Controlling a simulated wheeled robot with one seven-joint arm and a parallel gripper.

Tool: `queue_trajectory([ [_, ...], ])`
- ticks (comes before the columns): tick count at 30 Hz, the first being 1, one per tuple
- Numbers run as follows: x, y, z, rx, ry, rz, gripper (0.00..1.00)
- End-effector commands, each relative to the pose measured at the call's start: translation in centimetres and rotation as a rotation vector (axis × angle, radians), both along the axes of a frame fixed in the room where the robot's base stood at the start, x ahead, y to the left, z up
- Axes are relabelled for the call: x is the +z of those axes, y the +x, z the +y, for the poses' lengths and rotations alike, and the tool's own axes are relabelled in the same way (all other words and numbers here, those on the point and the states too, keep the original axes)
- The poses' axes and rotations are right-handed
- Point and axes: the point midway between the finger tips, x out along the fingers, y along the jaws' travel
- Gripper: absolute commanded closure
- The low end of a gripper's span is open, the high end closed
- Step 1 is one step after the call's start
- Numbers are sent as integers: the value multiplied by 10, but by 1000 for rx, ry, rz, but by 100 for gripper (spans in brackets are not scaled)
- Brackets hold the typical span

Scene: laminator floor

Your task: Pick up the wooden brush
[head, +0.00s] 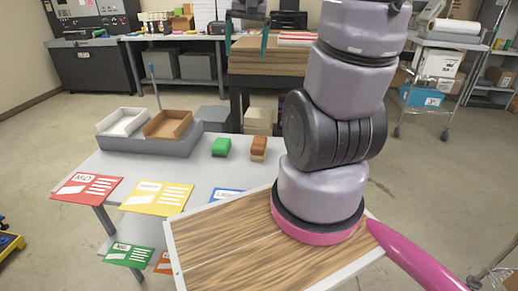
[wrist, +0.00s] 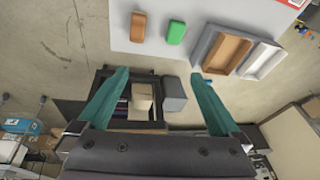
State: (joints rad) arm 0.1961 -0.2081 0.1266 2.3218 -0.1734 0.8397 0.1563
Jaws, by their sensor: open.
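The wooden brush (head: 258,146), a small brown block with a paler lower part, rests on the grey table (head: 185,165) near its right back edge. In the wrist view the brush (wrist: 138,27) is at the top, left of a green block (wrist: 174,32). The green block (head: 221,147) sits just left of the brush in the head view, apart from it. My gripper (head: 247,42) is raised beyond the table, well away from the brush. In the wrist view my gripper (wrist: 160,74) has its two teal fingers wide apart with nothing held between them.
A grey holder (head: 150,144) with a white tray (head: 123,121) and a brown tray (head: 168,124) stands left of the blocks. Coloured cards (head: 157,198) line the table's front. Cardboard boxes (head: 258,118) stand behind the table. A wheeled cart (head: 440,70) is at the right.

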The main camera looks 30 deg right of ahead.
Motion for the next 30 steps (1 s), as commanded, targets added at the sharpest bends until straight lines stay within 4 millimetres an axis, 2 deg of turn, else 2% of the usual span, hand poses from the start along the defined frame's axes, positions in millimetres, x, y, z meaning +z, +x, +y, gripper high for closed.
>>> queue_trajectory([
  [1,-18,13,-9,-15,-4,45,0],
  [3,-40,28,-19,-28,-8,93,0],
  [9,-113,64,-48,-61,2,222,0],
  [15,-194,84,-71,-88,44,333,0],
  [18,-227,87,-78,-99,67,371,0],
  [21,-249,90,-82,-107,85,393,0],
  [30,-289,87,-81,-110,98,413,0],
])
